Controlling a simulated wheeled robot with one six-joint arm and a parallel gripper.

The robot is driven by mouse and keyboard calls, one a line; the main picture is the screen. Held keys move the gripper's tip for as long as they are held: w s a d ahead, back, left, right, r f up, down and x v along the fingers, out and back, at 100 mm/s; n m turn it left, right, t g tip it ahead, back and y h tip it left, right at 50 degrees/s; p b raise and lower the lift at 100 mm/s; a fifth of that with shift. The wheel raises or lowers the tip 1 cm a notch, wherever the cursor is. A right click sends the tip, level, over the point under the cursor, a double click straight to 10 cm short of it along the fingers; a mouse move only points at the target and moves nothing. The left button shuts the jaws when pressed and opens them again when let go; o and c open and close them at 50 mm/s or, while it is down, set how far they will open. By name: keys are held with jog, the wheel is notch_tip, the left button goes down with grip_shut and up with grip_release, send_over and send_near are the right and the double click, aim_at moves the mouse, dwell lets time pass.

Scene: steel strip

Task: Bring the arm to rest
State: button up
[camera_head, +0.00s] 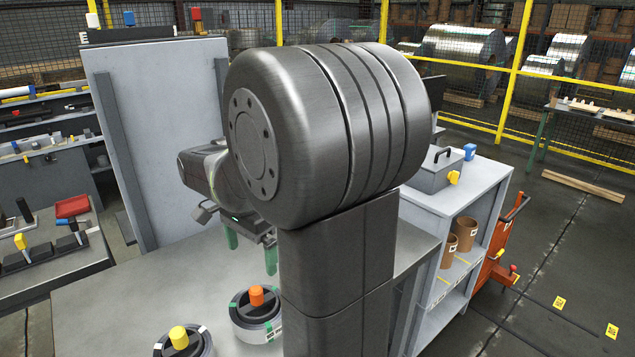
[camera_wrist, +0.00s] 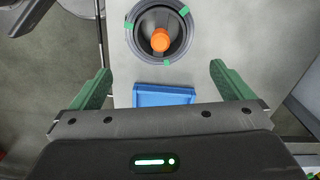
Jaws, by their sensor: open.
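My gripper (camera_head: 250,247) has green fingers and hangs above the grey worktop, partly hidden behind my own arm in the head view. In the wrist view my gripper (camera_wrist: 161,88) is open, its two green fingers wide apart with nothing between them. A dark round coil with green tape marks and an orange knob (camera_head: 257,296) stands on the worktop, below and apart from the fingers. The orange knob (camera_wrist: 160,40) also shows beyond the fingers in the wrist view. A blue block or tray (camera_wrist: 163,96) lies nearer the gripper in that view.
A second round piece with a yellow knob (camera_head: 179,338) stands at the front of the worktop (camera_head: 110,295). A tall grey panel (camera_head: 160,140) rises behind. A grey shelf unit (camera_head: 462,215) holds brown rolls at right.

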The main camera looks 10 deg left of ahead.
aim_at(256, 289)
notch_tip(256, 289, down, 14)
jog(key=shift+r, duration=0.1)
jog(key=shift+r+p, duration=0.35)
jog(key=shift+p, duration=0.05)
jog(key=shift+f, duration=0.1)
notch_tip(256, 289, up, 13)
notch_tip(256, 289, down, 14)
jog(key=shift+r, duration=0.1)
notch_tip(256, 289, up, 10)
jog(key=p, duration=0.6)
jog(key=shift+f, duration=0.25)
dwell(0.5)
